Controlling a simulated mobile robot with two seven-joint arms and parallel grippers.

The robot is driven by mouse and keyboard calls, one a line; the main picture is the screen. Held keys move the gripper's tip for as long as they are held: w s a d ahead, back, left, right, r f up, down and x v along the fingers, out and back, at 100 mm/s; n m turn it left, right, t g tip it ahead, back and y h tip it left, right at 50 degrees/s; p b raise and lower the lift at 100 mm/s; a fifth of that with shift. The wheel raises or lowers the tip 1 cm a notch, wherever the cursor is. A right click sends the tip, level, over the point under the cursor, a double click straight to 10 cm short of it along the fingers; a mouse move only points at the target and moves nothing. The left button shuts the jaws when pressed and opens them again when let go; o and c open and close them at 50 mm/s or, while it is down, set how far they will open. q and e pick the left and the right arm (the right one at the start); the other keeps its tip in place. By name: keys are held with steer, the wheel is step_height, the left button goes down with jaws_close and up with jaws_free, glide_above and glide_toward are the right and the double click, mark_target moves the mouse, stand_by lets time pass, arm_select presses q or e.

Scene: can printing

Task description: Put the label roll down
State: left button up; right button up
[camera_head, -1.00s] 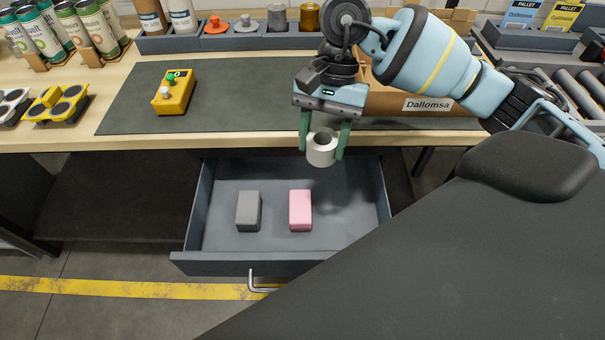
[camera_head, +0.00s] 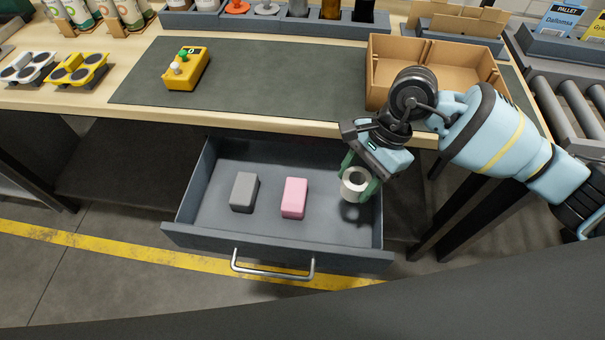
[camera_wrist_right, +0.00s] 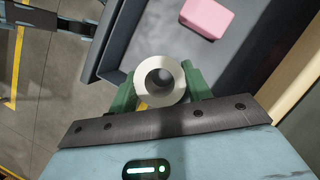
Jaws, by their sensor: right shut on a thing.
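The white label roll (camera_head: 355,181) is between the green fingers of my right gripper (camera_head: 358,182), over the right part of the open drawer (camera_head: 215,221). The roll also shows in the right wrist view (camera_wrist_right: 160,68), its hole facing the camera, with a finger on each side. My right gripper (camera_wrist_right: 160,88) is shut on it. A shadow lies on the drawer floor below; I cannot tell whether the roll touches the floor. Inside the drawer, left of the roll, are a pink block (camera_head: 294,198) and a grey block (camera_head: 244,191). My left gripper is not in view.
The table (camera_head: 120,109) stands behind the drawer, with a dark mat (camera_head: 290,85), a yellow button box (camera_head: 186,70) and a divided cardboard box (camera_head: 435,62). The drawer handle (camera_head: 272,270) faces forward. Free drawer floor lies between the pink block and the roll.

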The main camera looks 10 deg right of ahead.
steer(key=w+m, duration=0.1)
steer(key=w+a+f+m+t, duration=0.1)
steer(key=m, duration=0.1)
steer(key=w+m, duration=0.1)
steer(key=m, duration=0.1)
steer(key=shift+a+f+t, duration=0.25)
steer(key=shift+a+t, duration=0.15)
glide_toward(330, 207)
steer(key=shift+x, duration=2.6)
steer(key=shift+f, duration=0.1)
steer(key=shift+f, duration=0.15)
steer(key=o, duration=1)
steer(key=v, duration=1.2)
steer(key=shift+d+r, duration=0.2)
